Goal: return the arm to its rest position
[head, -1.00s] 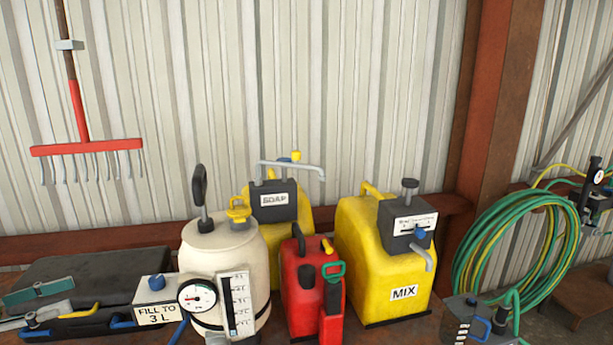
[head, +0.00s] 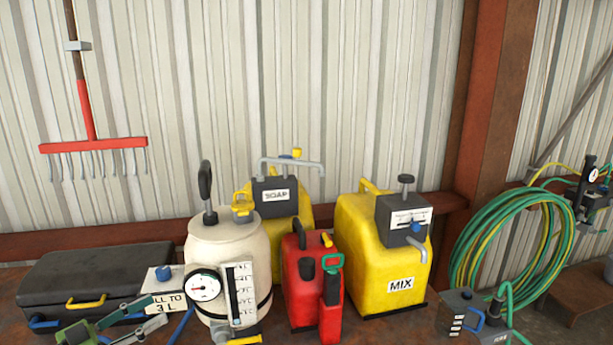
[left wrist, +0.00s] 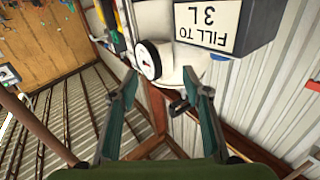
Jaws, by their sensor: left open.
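My left gripper (head: 160,312) comes in at the lower left of the head view, with its two green-grey fingers apart and nothing between them. It is in front of the black case and the "FILL TO 3 L" box. In the left wrist view the open fingers (left wrist: 160,80) point toward the white sprayer tank, which shows upside down with its round gauge (left wrist: 148,60). The lettered box (left wrist: 212,25) shows above the fingers. My right gripper is not in view.
A white tank (head: 225,248), red can (head: 301,280), yellow SOAP jug (head: 290,235) and yellow MIX jug (head: 375,260) crowd the bench close to my left gripper. A black case (head: 85,275) lies behind it. A green hose (head: 470,250) hangs at right.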

